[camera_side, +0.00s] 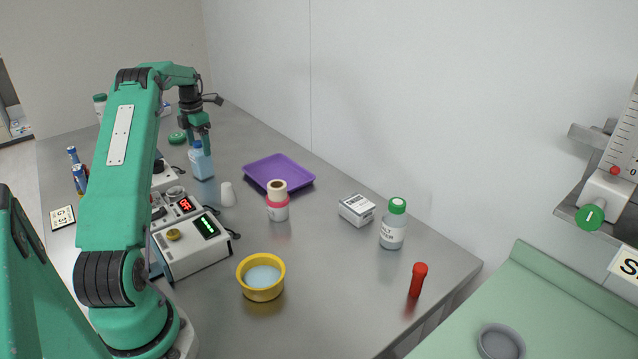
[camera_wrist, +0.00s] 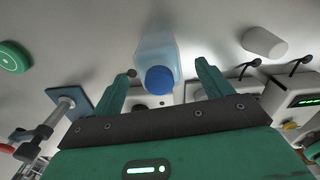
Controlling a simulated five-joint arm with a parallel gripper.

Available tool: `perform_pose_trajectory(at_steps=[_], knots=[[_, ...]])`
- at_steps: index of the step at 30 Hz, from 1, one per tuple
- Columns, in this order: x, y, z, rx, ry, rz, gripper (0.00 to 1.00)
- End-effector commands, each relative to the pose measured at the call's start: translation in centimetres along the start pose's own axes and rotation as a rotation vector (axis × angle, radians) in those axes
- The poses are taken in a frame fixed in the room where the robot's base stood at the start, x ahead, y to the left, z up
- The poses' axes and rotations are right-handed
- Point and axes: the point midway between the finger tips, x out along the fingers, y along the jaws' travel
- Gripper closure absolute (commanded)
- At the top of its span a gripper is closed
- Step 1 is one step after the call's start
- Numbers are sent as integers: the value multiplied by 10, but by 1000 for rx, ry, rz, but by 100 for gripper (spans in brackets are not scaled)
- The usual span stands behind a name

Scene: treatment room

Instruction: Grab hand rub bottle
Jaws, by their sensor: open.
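A light blue translucent bottle with a darker blue cap, which looks like the hand rub bottle (camera_side: 202,166), stands on the grey counter under my gripper. Any lettering on it is too small to read. In the wrist view the bottle (camera_wrist: 157,48) shows between the two green fingers, its round cap toward my palm. My gripper (camera_side: 204,148) points down at the bottle's top in the side view and partly covers the cap. In the wrist view my gripper (camera_wrist: 165,70) is open, with a visible gap on each side of the bottle.
Powered devices (camera_side: 195,256) with cables stand close in front of the bottle, and a white cup (camera_side: 228,195) stands to its right. A purple tray (camera_side: 279,173) lies further right. A green round lid (camera_side: 177,138) lies behind. A yellow bowl (camera_side: 261,286) is nearer the camera.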

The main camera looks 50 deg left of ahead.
Motion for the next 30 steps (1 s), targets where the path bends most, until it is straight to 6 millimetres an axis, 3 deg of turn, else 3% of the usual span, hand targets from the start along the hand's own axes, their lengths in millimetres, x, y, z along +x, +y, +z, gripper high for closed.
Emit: perform_pose_trajectory(at_steps=[8, 21, 30], knots=[[8, 0, 0, 1, 1, -1, 22], [50, 1, -1, 1, 0, 0, 22], [52, 1, -1, 1, -1, 1, 22]])
